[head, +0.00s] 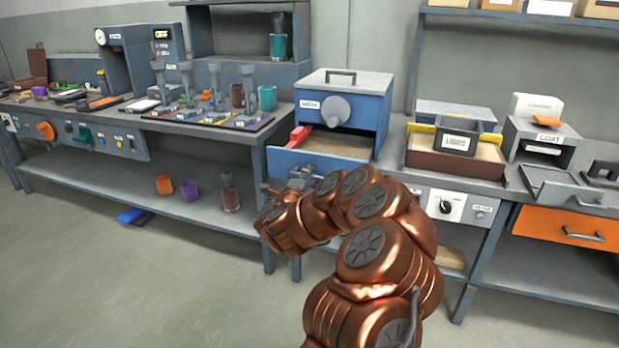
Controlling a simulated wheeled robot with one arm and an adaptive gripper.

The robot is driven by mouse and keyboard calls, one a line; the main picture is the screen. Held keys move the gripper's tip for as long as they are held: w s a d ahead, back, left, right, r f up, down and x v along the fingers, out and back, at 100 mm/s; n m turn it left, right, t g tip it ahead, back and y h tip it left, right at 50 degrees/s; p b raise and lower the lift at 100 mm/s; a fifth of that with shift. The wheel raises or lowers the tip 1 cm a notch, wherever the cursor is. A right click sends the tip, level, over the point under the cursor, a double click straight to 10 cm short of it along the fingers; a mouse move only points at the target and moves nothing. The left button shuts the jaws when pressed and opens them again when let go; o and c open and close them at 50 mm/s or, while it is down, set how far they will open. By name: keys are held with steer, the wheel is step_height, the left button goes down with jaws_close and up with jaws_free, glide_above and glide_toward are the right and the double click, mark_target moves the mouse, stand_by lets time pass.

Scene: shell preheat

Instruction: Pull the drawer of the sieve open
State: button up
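The blue sieve box (370,112) with a grey top, a top handle and a round grey knob stands on the bench at centre. Its drawer (335,147) is slid out toward me below the knob, showing a tan-brown inside. The blue drawer front (283,160) faces me. My gripper (293,183) is at the drawer front, around where a handle would be. My copper arm comes up from the lower right and covers part of the front. The fingers are small and partly hidden, so I cannot tell whether they are shut on a handle.
A red piece (299,137) sits by the drawer's left edge. A tray with coloured mats (215,118) and upright tools lies left. A brown bin (455,163) stands right, beside a grey unit (545,140).

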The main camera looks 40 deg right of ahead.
stand_by(0.3)
steer(key=shift+v, duration=5.95)
steer(key=shift+a, duration=0.1)
